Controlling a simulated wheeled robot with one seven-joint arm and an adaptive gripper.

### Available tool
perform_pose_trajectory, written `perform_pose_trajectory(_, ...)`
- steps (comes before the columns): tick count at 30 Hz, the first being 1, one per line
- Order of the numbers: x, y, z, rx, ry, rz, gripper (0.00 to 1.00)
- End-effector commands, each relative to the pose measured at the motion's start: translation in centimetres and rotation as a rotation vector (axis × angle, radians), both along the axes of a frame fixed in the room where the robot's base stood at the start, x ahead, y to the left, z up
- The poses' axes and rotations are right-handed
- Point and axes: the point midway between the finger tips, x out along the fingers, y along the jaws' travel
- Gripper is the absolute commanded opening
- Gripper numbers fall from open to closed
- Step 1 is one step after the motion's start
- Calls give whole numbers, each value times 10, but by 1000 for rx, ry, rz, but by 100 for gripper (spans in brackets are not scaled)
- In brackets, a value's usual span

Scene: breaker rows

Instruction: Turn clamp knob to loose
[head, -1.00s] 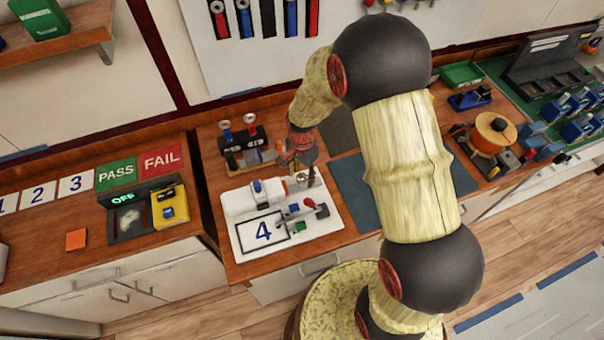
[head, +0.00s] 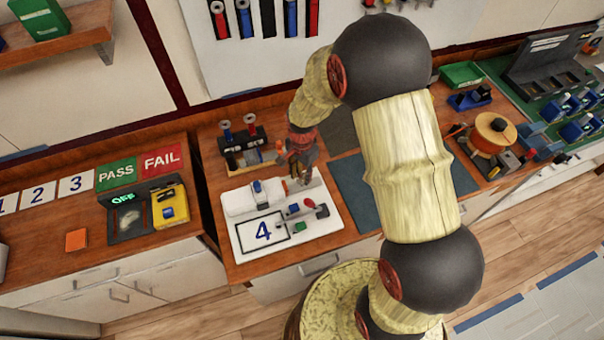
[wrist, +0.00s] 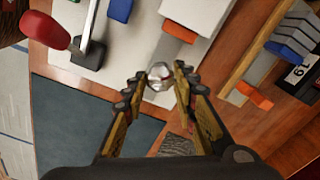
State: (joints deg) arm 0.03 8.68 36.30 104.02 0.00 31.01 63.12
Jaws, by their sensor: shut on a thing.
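The clamp knob (wrist: 160,77) is a small shiny silver ball-like knob at the edge of the white board (wrist: 120,60). My gripper (wrist: 158,76) is shut on it, with one fingertip on each side. In the head view my gripper (head: 302,179) is at the back right corner of the white board (head: 330,222) and mostly hides the knob. A white block with a blue part (head: 258,195) lies on the board beside the gripper. I cannot read the knob's turn position.
A red-handled lever (wrist: 50,32) stands close to the gripper on the board. A rack with blue and red tools (head: 243,145) stands behind it. A dark mat (head: 355,190) lies clear to the right. A tester reading OFF (head: 124,199) is on the left bench.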

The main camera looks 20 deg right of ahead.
Motion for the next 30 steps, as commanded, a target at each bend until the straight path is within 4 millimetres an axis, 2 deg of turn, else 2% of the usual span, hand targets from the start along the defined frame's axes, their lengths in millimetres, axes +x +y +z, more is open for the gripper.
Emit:
perform_pose_trajectory(11, 0, 0, 0, 1, -1, 183, 2)
perform_pose_trajectory(30, 1, 0, 0, 0, -1, 783, 2)
